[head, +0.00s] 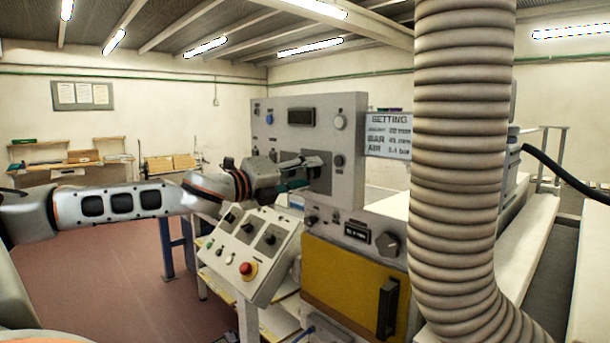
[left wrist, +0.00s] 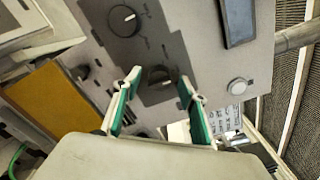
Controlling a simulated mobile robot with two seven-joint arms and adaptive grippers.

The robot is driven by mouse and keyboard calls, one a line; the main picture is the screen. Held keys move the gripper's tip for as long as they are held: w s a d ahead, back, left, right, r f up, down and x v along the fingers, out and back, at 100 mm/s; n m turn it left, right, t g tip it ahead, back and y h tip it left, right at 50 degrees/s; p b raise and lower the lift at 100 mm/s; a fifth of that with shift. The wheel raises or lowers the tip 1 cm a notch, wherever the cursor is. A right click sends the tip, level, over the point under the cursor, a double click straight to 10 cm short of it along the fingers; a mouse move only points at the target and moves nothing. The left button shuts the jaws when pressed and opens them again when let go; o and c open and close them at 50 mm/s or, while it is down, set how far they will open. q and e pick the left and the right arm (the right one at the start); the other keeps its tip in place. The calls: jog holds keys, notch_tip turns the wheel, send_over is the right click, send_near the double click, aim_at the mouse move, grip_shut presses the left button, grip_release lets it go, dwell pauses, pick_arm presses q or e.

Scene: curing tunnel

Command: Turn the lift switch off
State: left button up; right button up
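My left gripper (head: 312,172) is held up to the front of the grey upright control panel (head: 350,190). In the left wrist view its two green-padded fingers are open, with a dark rotary switch (left wrist: 160,75) between their tips. I cannot tell whether the fingers touch this switch. The gripper's shadow falls on the panel around it. In the head view the gripper hides that part of the panel. The switch labels are too small to read, so I cannot confirm which is the lift switch. My right gripper is not in view.
Another dark knob (left wrist: 123,19) and a pale round button (left wrist: 237,86) are near the switch. A sloped console with a red emergency button (head: 248,270) stands below my arm. A yellow door (head: 345,285) and a thick ribbed duct (head: 458,150) are to the right.

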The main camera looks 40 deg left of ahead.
pick_arm(q)
jog(key=shift+s, duration=0.8)
jog(key=s+a, duration=0.1)
jog(key=s, duration=0.9)
jog(key=shift+s, duration=0.2)
jog(key=shift+s+f, duration=0.1)
